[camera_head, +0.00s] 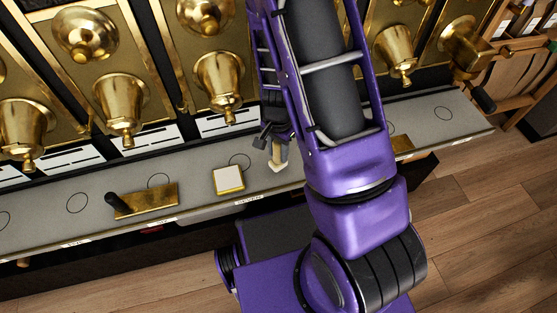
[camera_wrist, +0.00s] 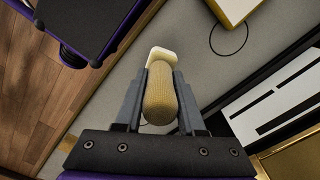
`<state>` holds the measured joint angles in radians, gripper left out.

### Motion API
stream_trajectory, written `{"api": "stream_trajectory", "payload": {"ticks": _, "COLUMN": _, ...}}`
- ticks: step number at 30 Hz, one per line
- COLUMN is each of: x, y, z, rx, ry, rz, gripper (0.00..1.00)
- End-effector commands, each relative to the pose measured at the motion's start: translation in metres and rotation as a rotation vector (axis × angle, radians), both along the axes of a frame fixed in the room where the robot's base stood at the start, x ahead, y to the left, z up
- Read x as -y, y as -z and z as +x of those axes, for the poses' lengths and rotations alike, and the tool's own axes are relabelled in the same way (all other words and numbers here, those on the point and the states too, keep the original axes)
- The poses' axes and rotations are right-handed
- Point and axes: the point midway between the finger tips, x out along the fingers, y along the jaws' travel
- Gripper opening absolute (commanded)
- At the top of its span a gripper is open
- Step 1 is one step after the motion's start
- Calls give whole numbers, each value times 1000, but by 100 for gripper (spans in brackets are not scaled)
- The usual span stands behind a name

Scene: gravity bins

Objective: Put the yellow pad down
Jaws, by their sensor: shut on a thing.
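The yellow pad (camera_wrist: 159,95) is a rounded, textured yellow piece with a pale, flat part showing beyond its far end. My gripper (camera_wrist: 158,100) is shut on it, one finger on each side. In the head view my gripper (camera_head: 275,146) hangs over the grey counter (camera_head: 195,190), partly hidden by my purple arm. The pale end of the pad (camera_head: 279,166) shows just below the fingers, close to the counter top. I cannot tell whether it touches the counter.
A white-topped block with yellow edges (camera_head: 228,179) stands left of my gripper. A brass plate with a dark handle (camera_head: 146,200) lies farther left. Brass dispensers (camera_head: 219,82) line the back. Bare counter with circle marks lies between.

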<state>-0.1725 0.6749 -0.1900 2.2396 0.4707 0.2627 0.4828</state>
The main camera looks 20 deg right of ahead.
Motion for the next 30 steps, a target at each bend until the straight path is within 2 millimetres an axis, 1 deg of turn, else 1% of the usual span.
{"api": "stream_trajectory", "payload": {"ticks": 6, "x": 1, "y": 31, "z": -1, "rx": -3, "ry": 2, "rz": 0, "gripper": 0}}
{"api": "stream_trajectory", "payload": {"ticks": 7, "x": 1, "y": 34, "z": -1, "rx": -1, "ry": 2, "rz": 0, "gripper": 0}}
{"api": "stream_trajectory", "payload": {"ticks": 15, "x": 0, "y": 35, "z": 0, "rx": 0, "ry": 1, "rz": 0, "gripper": 0}}
{"api": "stream_trajectory", "payload": {"ticks": 19, "x": 0, "y": 40, "z": 0, "rx": 0, "ry": 1, "rz": 0, "gripper": 0}}
{"api": "stream_trajectory", "payload": {"ticks": 20, "x": 0, "y": 38, "z": 0, "rx": 0, "ry": 1, "rz": 0, "gripper": 44}}
{"api": "stream_trajectory", "payload": {"ticks": 21, "x": 0, "y": 38, "z": 0, "rx": 0, "ry": 1, "rz": 0, "gripper": 51}}
{"api": "stream_trajectory", "payload": {"ticks": 24, "x": 0, "y": 38, "z": 0, "rx": 0, "ry": 1, "rz": 0, "gripper": 68}}
{"api": "stream_trajectory", "payload": {"ticks": 30, "x": 0, "y": 38, "z": 0, "rx": 0, "ry": 1, "rz": 0, "gripper": 68}}
